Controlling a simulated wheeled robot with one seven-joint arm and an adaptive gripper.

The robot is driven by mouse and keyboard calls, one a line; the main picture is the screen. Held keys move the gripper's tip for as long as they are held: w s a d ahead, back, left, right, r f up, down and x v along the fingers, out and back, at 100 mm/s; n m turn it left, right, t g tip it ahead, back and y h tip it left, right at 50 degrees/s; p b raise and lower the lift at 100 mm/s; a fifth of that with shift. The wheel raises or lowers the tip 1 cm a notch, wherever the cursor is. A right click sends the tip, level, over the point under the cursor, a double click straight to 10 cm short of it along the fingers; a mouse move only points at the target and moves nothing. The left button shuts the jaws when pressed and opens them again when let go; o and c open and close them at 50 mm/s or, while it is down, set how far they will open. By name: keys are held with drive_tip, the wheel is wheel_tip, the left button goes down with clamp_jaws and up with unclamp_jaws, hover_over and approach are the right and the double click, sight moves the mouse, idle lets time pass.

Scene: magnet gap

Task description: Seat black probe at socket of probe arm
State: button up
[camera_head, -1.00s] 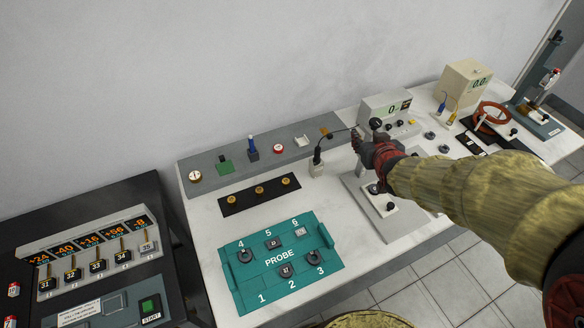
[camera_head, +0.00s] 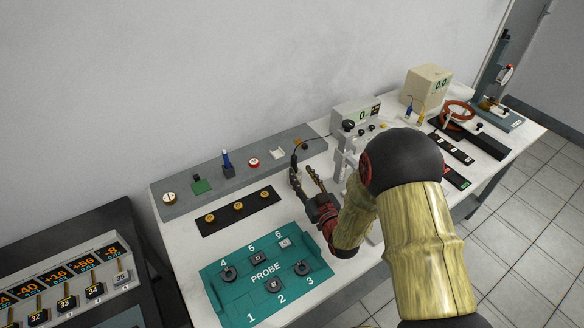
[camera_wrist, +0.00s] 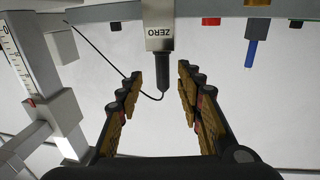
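The black probe (camera_wrist: 163,75) sits in a pale block marked ZERO (camera_wrist: 160,38) in the wrist view, with a thin black cable running from its end. In the head view the probe (camera_head: 294,160) shows just beyond my gripper (camera_head: 304,174), and its block is mostly hidden. My gripper is open; in the wrist view its fingers (camera_wrist: 159,82) stand on both sides of the probe's end, with gaps visible. The white upright with a scale (camera_wrist: 28,65), seemingly part of the probe arm's stand, is at the left. I cannot make out the socket; my arm covers much of the stand.
A grey shelf (camera_head: 185,202) with small parts runs along the wall. A teal PROBE tray (camera_head: 225,285) lies in front, left of my arm. A meter (camera_head: 352,115) stands behind the stand. White bench top is free between the tray and the black strip (camera_head: 222,224).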

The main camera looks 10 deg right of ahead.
sight(295, 166)
drive_tip(key=w+b, duration=0.1)
drive_tip(key=w, duration=0.2)
drive_tip(key=w+a+b, duration=0.1)
drive_tip(key=w, duration=0.2)
drive_tip(key=shift+a+f, duration=0.15)
drive_tip(key=shift+c, duration=1.2)
clamp_jaws()
